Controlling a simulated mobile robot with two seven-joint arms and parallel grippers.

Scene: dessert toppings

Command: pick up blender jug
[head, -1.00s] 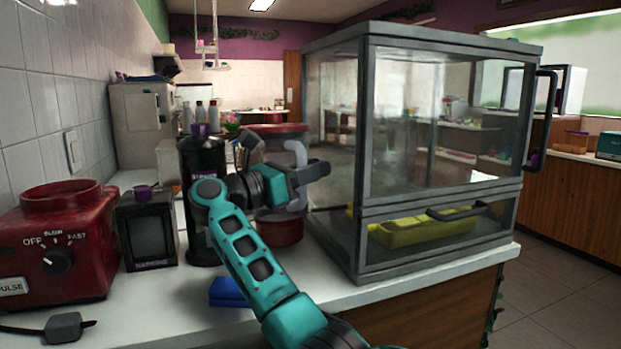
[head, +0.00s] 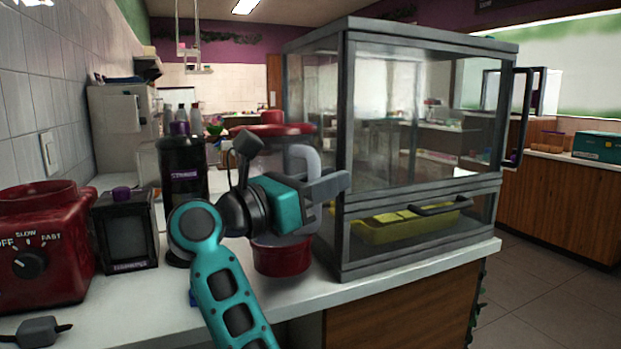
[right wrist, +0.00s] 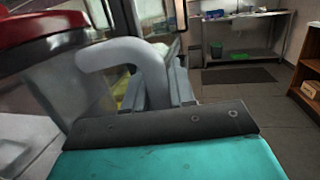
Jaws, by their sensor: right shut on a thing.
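The blender jug (head: 279,259) has a red lid, a red base and a pale handle, and stands at the counter's edge beside the glass case. My right gripper (head: 330,190) is at the jug's handle, partly in front of the jug, and is shut on it. In the right wrist view, the jug's grey handle (right wrist: 119,54) runs down between the gripper's fingers (right wrist: 172,90), with the red lid (right wrist: 42,27) at the upper left. Much of the jug's body is hidden behind my gripper in the head view. My left gripper is not in view.
The glass display case (head: 420,130) with a yellow tray (head: 405,228) stands close on the right. A dark bottle (head: 182,180), a small dark jar (head: 124,230) and the red blender base (head: 40,250) stand to the left on the white counter (head: 120,315).

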